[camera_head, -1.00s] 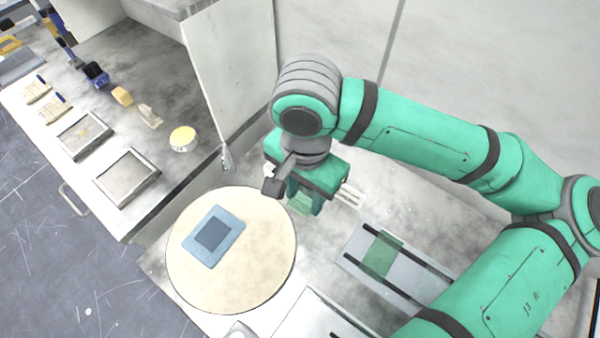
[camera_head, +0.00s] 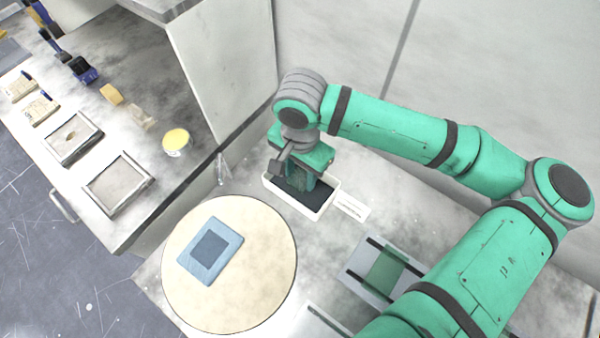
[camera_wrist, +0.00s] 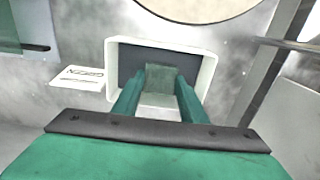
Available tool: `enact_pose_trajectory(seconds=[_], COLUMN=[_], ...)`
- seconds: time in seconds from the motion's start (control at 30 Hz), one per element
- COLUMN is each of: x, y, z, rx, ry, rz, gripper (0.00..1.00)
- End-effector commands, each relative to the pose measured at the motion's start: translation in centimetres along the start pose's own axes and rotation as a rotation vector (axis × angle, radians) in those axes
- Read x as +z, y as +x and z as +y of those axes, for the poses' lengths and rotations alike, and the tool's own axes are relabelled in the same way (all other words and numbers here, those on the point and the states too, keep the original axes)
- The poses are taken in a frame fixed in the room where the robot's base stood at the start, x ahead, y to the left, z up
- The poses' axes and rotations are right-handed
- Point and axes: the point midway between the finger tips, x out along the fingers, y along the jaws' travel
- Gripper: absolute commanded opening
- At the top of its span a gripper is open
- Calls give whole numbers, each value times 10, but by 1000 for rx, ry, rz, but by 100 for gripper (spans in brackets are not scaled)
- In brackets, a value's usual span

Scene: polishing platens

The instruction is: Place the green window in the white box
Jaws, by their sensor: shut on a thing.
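My gripper (camera_head: 306,186) is over the white box (camera_head: 292,204), with its fingers pointing down at the box's dark inside. In the wrist view my gripper (camera_wrist: 160,88) is shut on a small translucent green window (camera_wrist: 159,77), held between the two fingers. The window overlaps the dark interior of the white box (camera_wrist: 111,74). How deep it hangs, or whether it touches the bottom, I cannot tell. In the head view the held window is mostly hidden by the fingers.
A white label card (camera_head: 352,207) lies beside the box. A grey rack (camera_head: 363,284) with another green pane (camera_head: 386,270) stands to the lower right. A round cream platen (camera_head: 262,282) carries a blue square plate (camera_head: 210,250). A wall panel (camera_head: 225,70) stands behind left.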

Motion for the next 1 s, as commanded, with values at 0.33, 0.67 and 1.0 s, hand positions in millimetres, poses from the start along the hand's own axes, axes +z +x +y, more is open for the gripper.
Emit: enact_pose_trajectory(seconds=[0.33,0.67,1.0], x=[-2,-4,-4], y=[24,26,25], z=[3,6,6], rx=[1,1,1], ry=[7,14,14], rz=[1,0,1], gripper=[10,55,57])
